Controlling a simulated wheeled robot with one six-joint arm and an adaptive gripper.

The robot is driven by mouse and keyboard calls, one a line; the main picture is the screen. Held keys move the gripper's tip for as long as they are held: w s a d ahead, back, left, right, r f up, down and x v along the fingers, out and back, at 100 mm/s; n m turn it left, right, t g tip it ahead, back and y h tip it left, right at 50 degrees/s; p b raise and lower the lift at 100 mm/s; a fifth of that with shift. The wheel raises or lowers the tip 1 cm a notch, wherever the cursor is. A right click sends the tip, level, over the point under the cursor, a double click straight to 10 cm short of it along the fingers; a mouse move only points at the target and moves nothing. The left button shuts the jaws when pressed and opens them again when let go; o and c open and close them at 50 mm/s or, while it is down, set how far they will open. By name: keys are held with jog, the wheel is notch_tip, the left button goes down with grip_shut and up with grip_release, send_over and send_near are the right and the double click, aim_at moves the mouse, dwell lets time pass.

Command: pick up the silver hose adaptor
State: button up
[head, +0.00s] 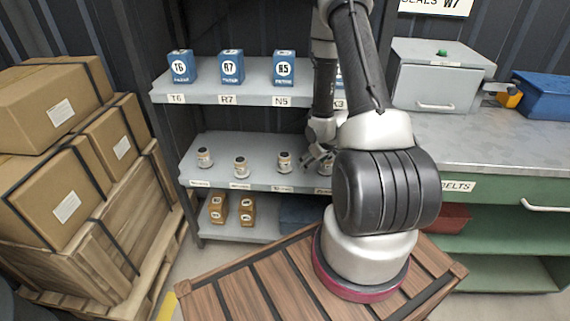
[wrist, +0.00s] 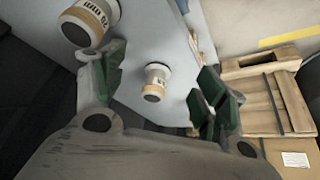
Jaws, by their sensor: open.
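Several small hose adaptors stand in a row on the middle grey shelf in the head view, at the left (head: 204,157), left of centre (head: 241,167), centre (head: 284,160) and right (head: 325,168). They look alike, pale metallic with a label band; I cannot tell which one is the silver one. My gripper (head: 317,157) is open and empty, close to the right-hand adaptor and partly in front of it. In the wrist view, one pale adaptor (wrist: 156,82) shows beyond and between the open fingers of my gripper (wrist: 162,72). Another adaptor (wrist: 90,20) with orange bands is beside the left finger.
Blue boxes (head: 231,66) stand on the upper shelf (head: 205,91), close above the adaptors. Brown containers (head: 247,211) are on the lower shelf. Stacked cartons (head: 55,110) stand at the left. A green workbench (head: 510,207) is at the right. The shelf between the adaptors is clear.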

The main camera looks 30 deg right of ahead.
aim_at(286, 156)
jog(key=shift+t+y, duration=0.3)
jog(key=shift+t, duration=0.2)
jog(key=w+a+f, duration=0.1)
jog(key=w, duration=0.2)
jog(key=w+a+f, duration=0.1)
jog(key=w, duration=0.3)
jog(key=w+a+f, duration=0.1)
jog(key=w, duration=0.3)
jog(key=shift+w+f, duration=0.15)
jog(key=shift+f, duration=0.15)
jog(key=x, duration=0.5)
jog(key=shift+w+a, duration=0.1)
jog(key=shift+w, duration=0.4)
jog(key=c, duration=1.3)
